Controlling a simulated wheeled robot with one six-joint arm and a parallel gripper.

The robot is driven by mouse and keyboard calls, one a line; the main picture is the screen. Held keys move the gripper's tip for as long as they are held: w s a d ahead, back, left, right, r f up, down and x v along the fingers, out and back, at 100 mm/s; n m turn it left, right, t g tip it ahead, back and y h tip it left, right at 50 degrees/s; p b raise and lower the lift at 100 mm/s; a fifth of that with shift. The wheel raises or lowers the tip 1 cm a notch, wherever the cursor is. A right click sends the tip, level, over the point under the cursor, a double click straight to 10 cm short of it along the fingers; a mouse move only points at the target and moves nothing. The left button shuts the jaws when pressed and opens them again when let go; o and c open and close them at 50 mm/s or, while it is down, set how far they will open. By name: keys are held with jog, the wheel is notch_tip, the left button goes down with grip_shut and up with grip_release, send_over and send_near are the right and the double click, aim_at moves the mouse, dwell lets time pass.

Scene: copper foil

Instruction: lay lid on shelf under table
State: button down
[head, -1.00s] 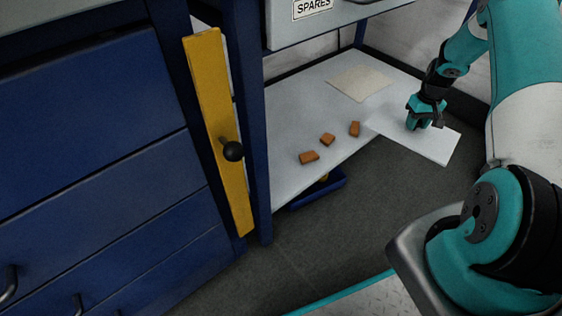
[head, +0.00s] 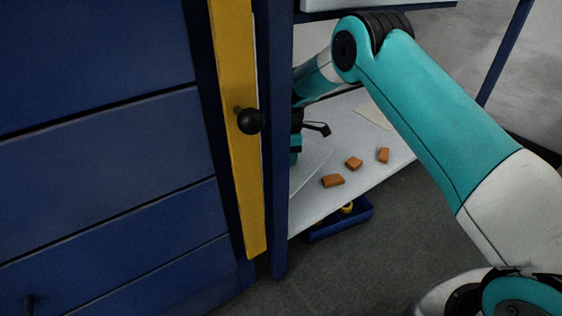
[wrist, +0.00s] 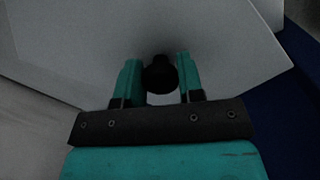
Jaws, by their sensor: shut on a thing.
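The lid (wrist: 215,45) is a flat pale grey panel with a black knob (wrist: 159,75). In the wrist view the two teal fingers of my gripper (wrist: 158,72) are shut on the knob. In the head view my gripper (head: 296,148) is over the left part of the pale shelf (head: 362,181), partly hidden by the blue table leg. A corner of the lid (head: 312,168) shows right of that leg, close over the shelf; the rest is hidden. I cannot tell whether the lid touches the shelf.
Several orange-brown blocks (head: 333,180) lie on the shelf just right of the lid. A beige sheet (head: 374,116) lies behind them. The blue table leg (head: 278,150) and a yellow panel with a black ball knob (head: 232,130) stand at left. A blue tray (head: 340,222) sits below the shelf.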

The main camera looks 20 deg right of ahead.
jog(key=shift+s+a+f+n, duration=0.1)
jog(key=shift+s+a+n, duration=0.1)
jog(key=shift+a, duration=0.3)
jog(key=shift+s+a+n, duration=0.15)
jog(key=shift+a+n, duration=0.05)
jog(key=shift+a, duration=0.3)
notch_tip(320, 180, down, 7)
jog(key=b, duration=0.7)
jog(key=shift+r, duration=0.2)
jog(key=shift+f, duration=0.55)
jog(key=c, duration=0.7)
grip_release()
jog(key=shift+o, duration=0.2)
